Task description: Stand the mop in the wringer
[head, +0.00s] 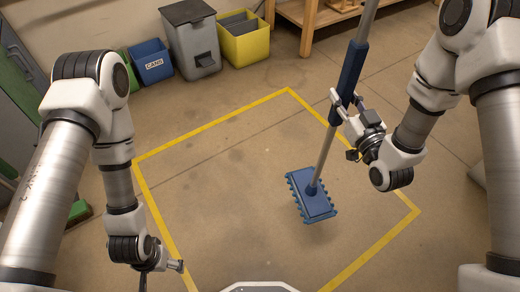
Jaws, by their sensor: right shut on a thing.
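The mop has a flat blue head (312,207) and a long grey handle with a blue sleeve, and it leans with its top to the right, out of the frame. My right gripper (340,108) is shut on the handle at the lower part of the blue sleeve. The mop head is over the taped floor area; I cannot tell whether it touches the floor. A yellow bin (246,48) with grey panels inside stands by the back wall and may be the wringer, but I cannot be sure. My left gripper (160,276) is empty at lower left, its fingers apart.
A grey bin (194,50) with a dark flap and a blue bin (152,68) marked CANS stand left of the yellow bin. A wooden bench (307,30) is at the back. Yellow tape (215,122) outlines a floor area, clear apart from the mop.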

